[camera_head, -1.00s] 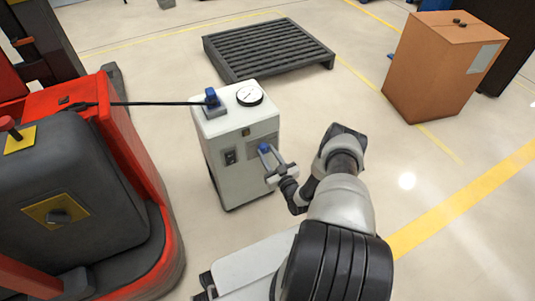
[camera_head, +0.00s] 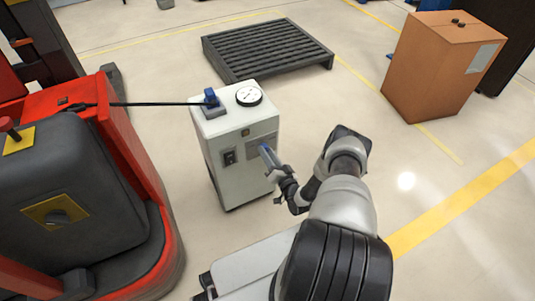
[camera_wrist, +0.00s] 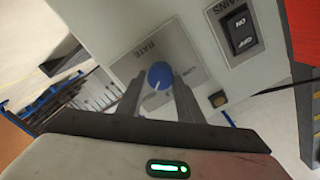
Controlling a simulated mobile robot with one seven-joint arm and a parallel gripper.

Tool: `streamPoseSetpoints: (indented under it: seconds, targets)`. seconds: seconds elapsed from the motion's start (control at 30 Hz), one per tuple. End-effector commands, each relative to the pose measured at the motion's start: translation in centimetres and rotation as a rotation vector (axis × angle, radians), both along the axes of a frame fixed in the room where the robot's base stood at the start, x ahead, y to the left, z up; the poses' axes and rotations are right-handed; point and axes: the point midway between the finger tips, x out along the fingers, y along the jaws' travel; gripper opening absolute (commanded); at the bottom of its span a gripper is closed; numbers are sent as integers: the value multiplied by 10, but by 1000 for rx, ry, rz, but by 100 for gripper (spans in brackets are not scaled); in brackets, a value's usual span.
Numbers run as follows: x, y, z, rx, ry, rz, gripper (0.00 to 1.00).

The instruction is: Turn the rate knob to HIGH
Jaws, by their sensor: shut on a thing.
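The blue round rate knob (camera_wrist: 160,75) sits on a grey plate (camera_wrist: 143,62) marked RATE, on the front of a white cabinet (camera_head: 222,160). My gripper (camera_wrist: 158,84) is shut on the knob, with one finger on each side in the wrist view. A white pointer line on the knob points down and slightly left there. A partly legible label, apparently LOW, is to the right of the knob. I cannot see a HIGH label; the left finger covers part of the plate.
A mains ON/OFF switch (camera_wrist: 238,30) and a small amber button (camera_wrist: 218,99) are beside the plate. A gauge (camera_head: 249,96) and a blue plug (camera_head: 211,97) with a black cable are on top. A red-and-grey vehicle (camera_head: 75,190) stands left; a pallet (camera_head: 268,48) and box (camera_head: 440,65) stand behind.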

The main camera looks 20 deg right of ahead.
Motion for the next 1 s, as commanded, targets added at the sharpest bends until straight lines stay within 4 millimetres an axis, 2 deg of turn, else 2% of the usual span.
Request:
streamPoseSetpoints:
  seconds: [0.67, 0.7, 0.8, 1.0]
  targets:
    - [2, 0, 1, 66, 0, -1, 11]
    - [2, 0, 1, 66, 0, -1, 37]
    - [2, 0, 1, 65, 0, -1, 52]
    - [1, 0, 0, 65, 1, 0, 52]
